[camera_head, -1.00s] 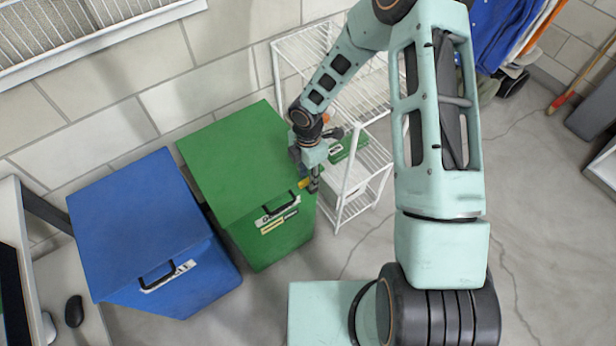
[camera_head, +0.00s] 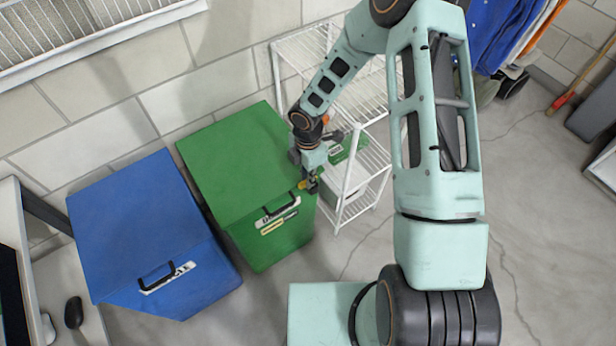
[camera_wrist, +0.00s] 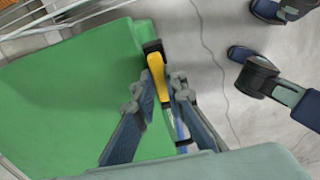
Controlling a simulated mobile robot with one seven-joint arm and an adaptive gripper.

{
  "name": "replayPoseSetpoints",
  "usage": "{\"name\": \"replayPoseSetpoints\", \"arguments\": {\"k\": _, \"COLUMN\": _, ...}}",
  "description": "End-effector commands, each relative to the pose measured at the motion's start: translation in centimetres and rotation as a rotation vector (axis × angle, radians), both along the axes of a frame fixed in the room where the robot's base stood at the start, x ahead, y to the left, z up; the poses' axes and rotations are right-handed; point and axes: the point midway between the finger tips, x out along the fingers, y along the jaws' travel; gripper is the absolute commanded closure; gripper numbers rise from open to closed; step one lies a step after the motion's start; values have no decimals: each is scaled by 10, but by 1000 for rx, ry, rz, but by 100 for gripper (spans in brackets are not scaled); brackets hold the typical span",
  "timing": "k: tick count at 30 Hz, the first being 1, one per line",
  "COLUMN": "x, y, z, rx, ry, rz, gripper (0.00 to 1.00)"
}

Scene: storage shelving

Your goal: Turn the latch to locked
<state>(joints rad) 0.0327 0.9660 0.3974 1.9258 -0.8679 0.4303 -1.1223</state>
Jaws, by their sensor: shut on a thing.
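The latch (camera_wrist: 157,76) is a yellow lever on a dark mount at the edge of the green box. In the head view the yellow latch (camera_head: 302,184) shows as a small patch by the fingertips. The green box (camera_head: 235,165) stands on the floor with its lid down and a black handle on its front. My gripper (camera_head: 311,187) is at the box's upper right front edge. In the wrist view my gripper (camera_wrist: 163,95) is shut on the latch, with one finger on each side. The far end of the latch sticks out past the fingers. The contact surfaces are partly hidden.
A blue box (camera_head: 140,225) stands left of the green one. A white wire shelf (camera_head: 350,150) with a green and white box on it stands close to my gripper's right. A desk with a mouse (camera_head: 74,311) is at far left.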

Motion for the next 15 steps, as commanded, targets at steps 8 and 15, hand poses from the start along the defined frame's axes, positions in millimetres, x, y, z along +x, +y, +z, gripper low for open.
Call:
{"name": "replayPoseSetpoints", "arguments": {"k": 8, "x": 3, "y": 2, "z": -2, "rx": 0, "ry": -1, "rz": -132, "gripper": 100}}
{"name": "replayPoseSetpoints", "arguments": {"k": 15, "x": 7, "y": 3, "z": -2, "rx": 0, "ry": -2, "rz": -344, "gripper": 100}}
